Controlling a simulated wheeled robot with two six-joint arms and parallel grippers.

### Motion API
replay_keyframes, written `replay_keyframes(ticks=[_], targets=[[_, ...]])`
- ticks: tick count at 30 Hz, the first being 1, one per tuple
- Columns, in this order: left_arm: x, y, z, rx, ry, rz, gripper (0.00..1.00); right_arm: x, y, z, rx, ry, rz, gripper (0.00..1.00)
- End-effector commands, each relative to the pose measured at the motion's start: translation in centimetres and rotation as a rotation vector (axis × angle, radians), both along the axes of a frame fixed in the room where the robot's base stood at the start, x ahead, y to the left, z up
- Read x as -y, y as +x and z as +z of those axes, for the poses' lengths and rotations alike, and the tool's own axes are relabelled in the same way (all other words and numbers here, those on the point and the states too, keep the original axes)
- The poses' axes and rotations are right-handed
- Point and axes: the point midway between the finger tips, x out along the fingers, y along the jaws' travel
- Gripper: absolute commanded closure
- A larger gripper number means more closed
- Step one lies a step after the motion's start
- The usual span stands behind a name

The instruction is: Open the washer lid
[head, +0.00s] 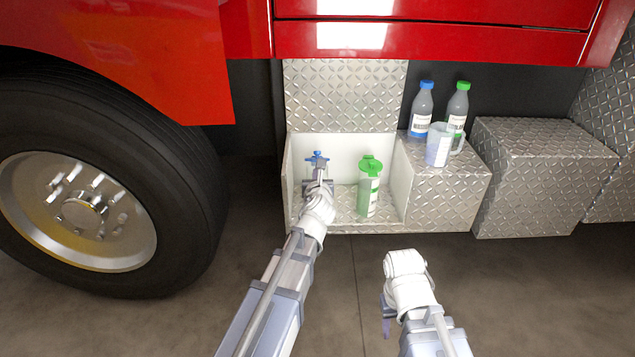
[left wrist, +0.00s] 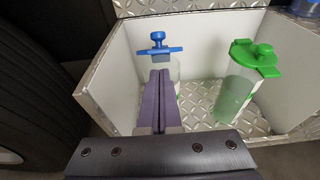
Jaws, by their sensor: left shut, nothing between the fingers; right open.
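A clear reservoir with a blue lid (head: 317,157) stands at the left inside an open box under the truck. The blue lid also shows in the left wrist view (left wrist: 158,43), with a knob on top and a flat crossbar. A green reservoir (head: 368,198) with a green lid (head: 371,165) stands to its right and also shows in the left wrist view (left wrist: 235,98). Both lids look seated. My left gripper (head: 319,168) is shut and empty, its fingertips (left wrist: 160,74) just in front of and below the blue lid; contact is unclear. My right gripper (head: 386,328) is low in front, mostly hidden.
The open box has white side walls (head: 400,180) and a raised diamond-plate cover (head: 345,95) behind. Two bottles (head: 422,110) (head: 457,108) and a measuring jug (head: 439,148) stand on the step to the right. A large tyre (head: 190,190) is at the left. The floor in front is clear.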

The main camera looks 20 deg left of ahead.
Motion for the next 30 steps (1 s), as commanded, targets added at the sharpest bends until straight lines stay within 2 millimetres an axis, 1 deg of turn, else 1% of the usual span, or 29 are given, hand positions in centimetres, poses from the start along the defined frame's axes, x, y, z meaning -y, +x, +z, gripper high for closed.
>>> replay_keyframes(ticks=[1,3,9,13,23,27,30], targets=[[-0.3,1.2,-0.4,0.0,-0.001,0.001,1.0,0.0,0.0,-0.4,0.0,-0.001,0.0,0.5],[-0.5,2.1,-0.7,0.0,-0.002,0.001,1.0,0.0,0.0,-0.7,0.0,-0.001,0.0,0.5],[-1.0,3.7,-1.0,-0.001,-0.001,0.0,1.0,0.0,0.0,-1.0,0.001,-0.002,0.001,0.5],[-1.1,4.0,-1.1,0.0,-0.002,0.0,1.0,0.0,0.0,-1.1,0.001,-0.002,0.001,0.5],[-1.1,4.0,-1.0,0.0,-0.002,0.0,1.0,0.0,0.0,-1.0,0.001,-0.002,0.001,0.5],[-0.8,4.1,-0.7,-0.011,-0.004,-0.001,1.0,-0.2,0.0,-0.4,0.001,0.0,0.0,0.5],[-0.8,4.2,-0.2,-0.033,-0.011,0.0,1.0,-1.1,0.1,0.5,0.001,0.001,0.0,0.5]])
